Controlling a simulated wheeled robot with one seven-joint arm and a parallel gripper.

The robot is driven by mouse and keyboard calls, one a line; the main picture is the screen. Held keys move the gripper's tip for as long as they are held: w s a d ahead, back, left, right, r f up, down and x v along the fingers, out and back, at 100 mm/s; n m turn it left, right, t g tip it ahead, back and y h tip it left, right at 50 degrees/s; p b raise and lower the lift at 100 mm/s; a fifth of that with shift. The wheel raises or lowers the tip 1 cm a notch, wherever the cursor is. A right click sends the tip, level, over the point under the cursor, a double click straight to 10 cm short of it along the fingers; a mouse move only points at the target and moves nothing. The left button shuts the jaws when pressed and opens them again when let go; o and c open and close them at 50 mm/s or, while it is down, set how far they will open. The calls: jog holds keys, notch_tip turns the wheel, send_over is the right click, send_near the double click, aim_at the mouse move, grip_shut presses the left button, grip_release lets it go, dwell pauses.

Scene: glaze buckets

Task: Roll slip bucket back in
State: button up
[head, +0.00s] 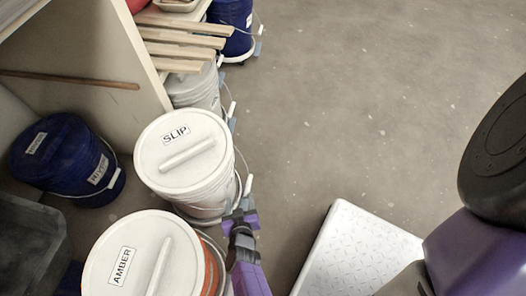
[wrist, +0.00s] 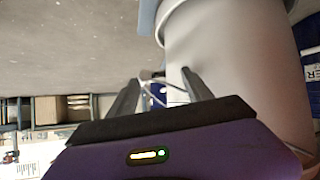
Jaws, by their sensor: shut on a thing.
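The slip bucket (head: 200,185) is pale, with a white lid labelled SLIP. It stands upright at the front of the shelf row, in front of the divider panel. My gripper (head: 240,218) is low at its right side, close to the white grip of its wire handle (head: 248,186). In the wrist view, the pale bucket wall (wrist: 225,60) fills the right side, and my gripper (wrist: 162,86) is shut on a thin wire loop beside it, which appears to be the bucket's handle. The exact contact is small and partly hidden by the fingers.
The amber bucket (head: 105,265) stands just in front of the slip bucket. A blue bucket (head: 65,160) sits deeper in the bay, left of it. Another pale bucket (head: 197,88) stands behind, under wooden slats (head: 185,40). A white textured platform (head: 350,255) lies right; floor (head: 350,110) beyond is clear.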

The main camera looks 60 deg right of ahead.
jog(key=s+d+r+m+h, duration=0.1)
jog(key=d+r+h, duration=0.3)
jog(key=r, duration=0.5)
jog(key=s+d+r+m+g+h, duration=0.1)
jog(key=d+r+h, duration=0.3)
jog(key=r, duration=0.5)
jog(key=d+m, duration=0.1)
jog(key=d, duration=0.1)
jog(key=shift+s+d+r, duration=0.3)
jog(key=shift+s+r, duration=0.1)
jog(key=w+a+f+n+t+y, duration=0.1)
jog(key=w+a+f+n+y, duration=0.1)
jog(key=a+f+y, duration=0.35)
jog(key=w+a+f+n+y, duration=0.1)
jog(key=a+f+y, duration=0.2)
jog(key=a+f, duration=0.55)
jog(key=s+a+f+b, duration=0.1)
jog(key=s+a+f, duration=0.2)
jog(key=a, duration=0.4)
jog(key=shift+f, duration=0.35)
